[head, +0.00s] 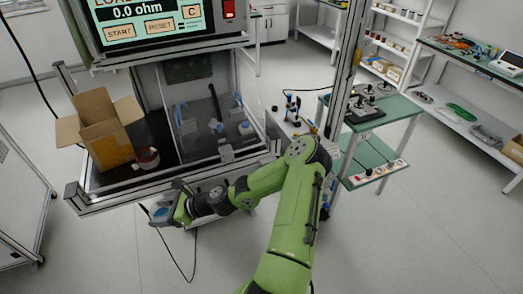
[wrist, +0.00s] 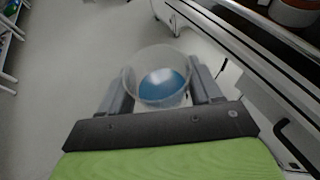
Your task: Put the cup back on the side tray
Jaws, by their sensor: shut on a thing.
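My gripper (wrist: 160,92) is shut on a clear cup (wrist: 158,62) with blue at its bottom, one finger on each side of it. The cup is held over the grey floor, beside the front of the test bench. In the head view my gripper (head: 163,214) is low in front of the bench's front rail, and a bluish part of the cup (head: 160,212) shows there. I cannot tell for certain which surface is the side tray; a small pale surface (head: 285,122) with small items adjoins the bench's right side.
The test bench's front rail (head: 110,203) is close to my gripper. A green-topped cart (head: 385,118) stands to the right. The floor at front left is mostly clear.

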